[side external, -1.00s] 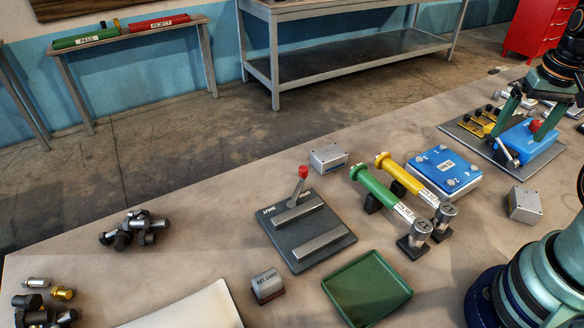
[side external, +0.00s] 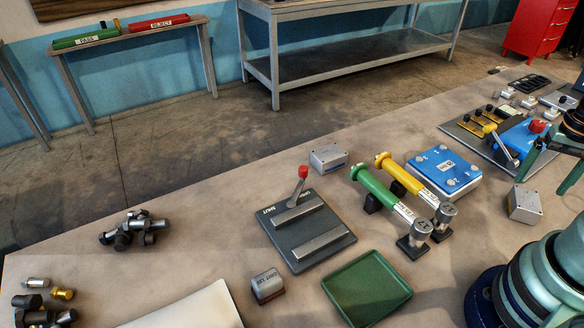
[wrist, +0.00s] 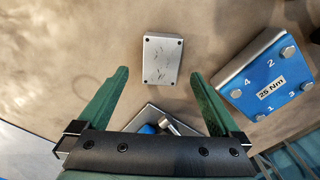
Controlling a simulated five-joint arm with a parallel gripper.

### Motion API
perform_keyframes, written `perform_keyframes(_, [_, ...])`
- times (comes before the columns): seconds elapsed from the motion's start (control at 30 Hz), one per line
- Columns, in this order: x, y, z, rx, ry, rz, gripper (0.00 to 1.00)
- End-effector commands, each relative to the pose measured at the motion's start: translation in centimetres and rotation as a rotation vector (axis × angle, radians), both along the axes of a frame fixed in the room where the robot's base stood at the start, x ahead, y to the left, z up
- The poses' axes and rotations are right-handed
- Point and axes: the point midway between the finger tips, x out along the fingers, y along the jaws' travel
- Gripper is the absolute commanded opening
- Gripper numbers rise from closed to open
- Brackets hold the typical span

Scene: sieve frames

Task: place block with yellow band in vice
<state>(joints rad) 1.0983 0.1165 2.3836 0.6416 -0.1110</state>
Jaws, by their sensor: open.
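The vice (side external: 282,248) looks to be the dark plate with two raised grey bars and a red-knobbed lever. The gap between its bars is empty. A light grey block (side external: 525,203) lies at the right of the bench, and what seems the same block (wrist: 162,59) shows ahead of my fingers in the wrist view. I see no yellow band on its visible faces. Other grey blocks stand behind the vice (side external: 328,157) and in front of it, the latter a lettered block (side external: 268,285). No yellow band is clear on these either. My gripper (wrist: 161,88) is open and empty.
Green and yellow handled tools (side external: 385,190) lie right of the vice. A green tray (side external: 367,288) is in front. Dark metal parts (side external: 133,228) lie left, with clear bench between.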

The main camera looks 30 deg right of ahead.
Motion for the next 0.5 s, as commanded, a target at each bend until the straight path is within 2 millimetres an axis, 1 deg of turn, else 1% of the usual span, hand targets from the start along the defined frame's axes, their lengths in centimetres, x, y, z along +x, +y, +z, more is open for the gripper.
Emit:
perform_keyframes(0.13, [0.0,0.2,-1.1,0.004,0.003,0.001,1.00])
perform_keyframes(0.3, [0.0,0.4,-3.4,0.006,0.002,0.001,1.00])
perform_keyframes(0.5, [0.0,0.3,-5.0,0.002,0.001,0.000,1.00])
